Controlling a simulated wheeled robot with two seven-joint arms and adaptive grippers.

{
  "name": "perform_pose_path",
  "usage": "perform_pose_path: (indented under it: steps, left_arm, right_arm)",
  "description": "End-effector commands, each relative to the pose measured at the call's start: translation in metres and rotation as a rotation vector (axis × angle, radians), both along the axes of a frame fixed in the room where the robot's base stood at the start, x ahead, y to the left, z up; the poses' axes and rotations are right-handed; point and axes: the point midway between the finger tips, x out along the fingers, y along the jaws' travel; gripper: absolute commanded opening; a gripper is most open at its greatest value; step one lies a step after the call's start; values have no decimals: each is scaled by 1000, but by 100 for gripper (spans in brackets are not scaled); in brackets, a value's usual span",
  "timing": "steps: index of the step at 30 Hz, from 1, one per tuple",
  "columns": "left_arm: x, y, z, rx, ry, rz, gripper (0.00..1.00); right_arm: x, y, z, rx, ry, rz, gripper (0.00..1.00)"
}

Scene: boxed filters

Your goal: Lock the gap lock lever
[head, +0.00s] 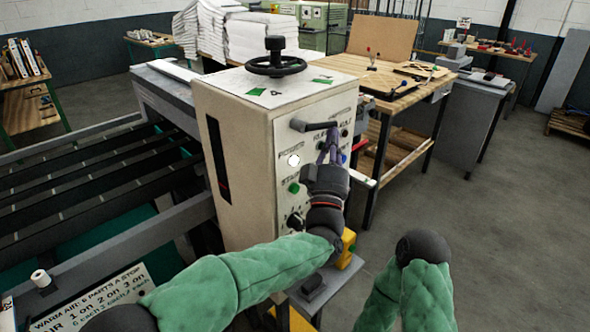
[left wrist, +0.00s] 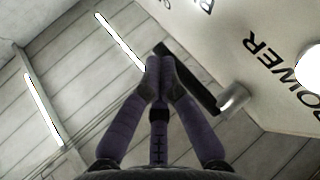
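The machine cabinet (head: 262,160) is cream with a handwheel on top. The lever (head: 312,125) is a dark bar near the top of its front panel, lying about level. In the left wrist view the dark lever (left wrist: 203,90) runs slantwise behind my fingers, beside a metal stub. My left gripper (head: 331,138) is at the lever's right end; its two purple fingers (left wrist: 159,68) come together at the tips. The fingertips overlap the lever in view; I cannot tell whether they touch it. My right gripper is out of view; only part of my right arm shows.
The panel carries a white lamp (head: 293,160), a green button (head: 293,188) and a dark knob (head: 295,221) below the lever. A black handwheel (head: 276,60) stands on top. A wooden workbench (head: 385,80) is behind.

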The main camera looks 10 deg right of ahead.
Motion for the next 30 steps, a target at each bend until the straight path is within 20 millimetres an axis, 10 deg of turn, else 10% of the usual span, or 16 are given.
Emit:
perform_pose_path:
  steps: [30]
  left_arm:
    - [3,-15,12,-1,0,1,0]
  right_arm:
    - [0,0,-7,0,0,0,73]
